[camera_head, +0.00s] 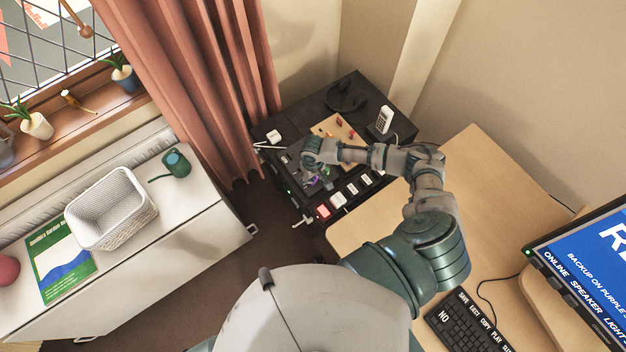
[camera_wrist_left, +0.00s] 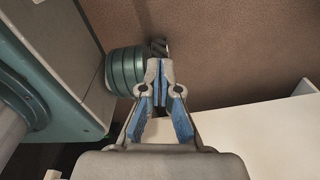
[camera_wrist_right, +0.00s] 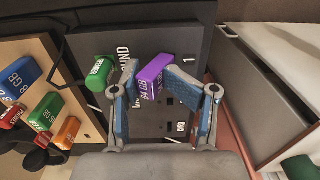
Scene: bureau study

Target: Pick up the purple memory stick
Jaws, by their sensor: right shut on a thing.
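The purple memory stick (camera_wrist_right: 155,68), marked 64 GB, is between the fingers of my right gripper (camera_wrist_right: 150,82) in the right wrist view. The fingers are closed on its sides, over a dark panel (camera_wrist_right: 205,42) with slots and white lettering. In the head view a bit of purple (camera_head: 313,181) shows below the right gripper (camera_head: 312,163), mostly hidden by the hand. My left gripper (camera_wrist_left: 160,80) is shut and empty in the left wrist view, with its blue pads together.
A green stick (camera_wrist_right: 100,73) stands just left of the purple one. A wooden board (camera_wrist_right: 45,85) holds blue, green, orange and red sticks. A phone (camera_head: 384,120) and headphones (camera_head: 346,95) lie behind. A keyboard (camera_head: 468,322) and monitor (camera_head: 590,262) stand right.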

